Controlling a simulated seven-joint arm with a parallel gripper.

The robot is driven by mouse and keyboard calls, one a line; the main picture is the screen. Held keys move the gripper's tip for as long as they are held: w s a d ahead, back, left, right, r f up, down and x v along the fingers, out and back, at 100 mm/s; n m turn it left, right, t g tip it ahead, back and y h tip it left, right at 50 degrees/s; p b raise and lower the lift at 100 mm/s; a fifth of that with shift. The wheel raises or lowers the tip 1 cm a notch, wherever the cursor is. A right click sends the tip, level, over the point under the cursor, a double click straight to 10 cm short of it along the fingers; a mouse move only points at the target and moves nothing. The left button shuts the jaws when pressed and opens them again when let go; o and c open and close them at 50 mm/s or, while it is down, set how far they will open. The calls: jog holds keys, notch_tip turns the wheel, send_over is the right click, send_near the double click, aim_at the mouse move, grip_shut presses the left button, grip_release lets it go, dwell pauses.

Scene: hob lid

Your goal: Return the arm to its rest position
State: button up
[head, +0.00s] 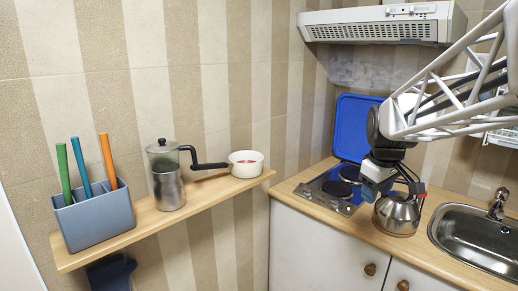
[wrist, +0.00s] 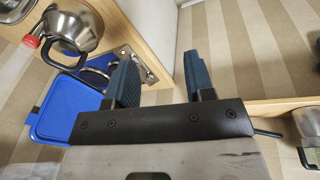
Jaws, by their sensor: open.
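My gripper (head: 372,188) is above the counter at the right, in front of the hob and close to the kettle in the head view. In the wrist view my gripper (wrist: 160,68) shows two blue fingers spread apart with nothing between them. The blue hob lid (head: 358,125) stands raised behind the hob (head: 335,188); the lid also shows in the wrist view (wrist: 62,112). The steel kettle (head: 397,215) is on the counter between hob and sink, partly behind my gripper; it also shows in the wrist view (wrist: 70,28). My gripper hides part of the hob.
A sink (head: 480,240) is at the right. A range hood (head: 375,28) hangs above. The space between shelf and hob is open.

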jog(key=s+a+f+m, duration=0.2)
jog(key=s+a, duration=0.1)
jog(key=s, duration=0.5)
jog(key=s+a+f+m, duration=0.2)
jog(key=s+a+f, duration=0.1)
jog(key=s, duration=0.6)
jog(key=s+a+f+m, duration=0.2)
jog(key=s+a, duration=0.2)
jog(key=s, duration=0.4)
jog(key=shift+s+a+f+y, duration=0.3)
jog(key=shift+s+f, duration=0.05)
jog(key=shift+s, duration=0.05)
